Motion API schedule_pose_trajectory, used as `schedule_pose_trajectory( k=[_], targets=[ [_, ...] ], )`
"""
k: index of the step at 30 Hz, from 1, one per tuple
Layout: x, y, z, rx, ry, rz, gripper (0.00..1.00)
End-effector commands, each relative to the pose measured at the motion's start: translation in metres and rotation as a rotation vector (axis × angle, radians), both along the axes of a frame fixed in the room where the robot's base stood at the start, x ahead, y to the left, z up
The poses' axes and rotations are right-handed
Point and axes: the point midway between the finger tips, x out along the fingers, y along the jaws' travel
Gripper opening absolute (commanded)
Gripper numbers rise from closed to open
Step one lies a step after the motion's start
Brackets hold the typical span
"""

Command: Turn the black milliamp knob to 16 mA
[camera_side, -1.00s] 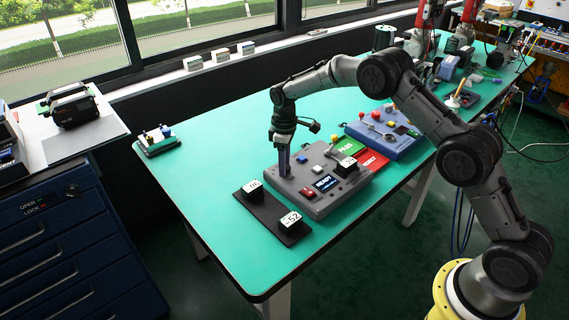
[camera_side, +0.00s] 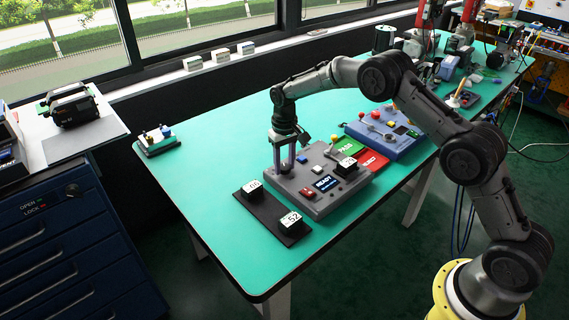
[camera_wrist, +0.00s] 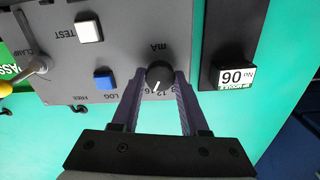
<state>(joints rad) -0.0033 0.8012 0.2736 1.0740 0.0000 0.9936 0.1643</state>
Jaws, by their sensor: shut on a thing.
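The black milliamp knob (camera_wrist: 159,76) sits on the grey positioner box (camera_wrist: 55,50), by the upside-down "mA" label. Its white pointer line points down and slightly left in the wrist view, toward the scale numbers at its lower edge. Numbers 12 and 16 show there, partly crowded by the fingers; the exact setting is hard to read. My gripper (camera_wrist: 158,82) is shut on the knob, one finger on each side.
A blue button (camera_wrist: 104,79) and a white TEST button (camera_wrist: 88,31) stand near the knob. A black block with a white "90" label (camera_wrist: 236,77) is beside the box. A blue box (camera_side: 385,132) stands behind.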

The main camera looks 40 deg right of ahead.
Motion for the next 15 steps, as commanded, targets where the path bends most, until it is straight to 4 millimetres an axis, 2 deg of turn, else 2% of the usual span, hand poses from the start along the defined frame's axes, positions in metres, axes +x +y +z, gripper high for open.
schedule_pose_trajectory(
  k=[15],
  targets=[
    [0.0011, 0.0000, 0.0020, 0.000, -0.004, -0.036, 0.00]
  ],
)
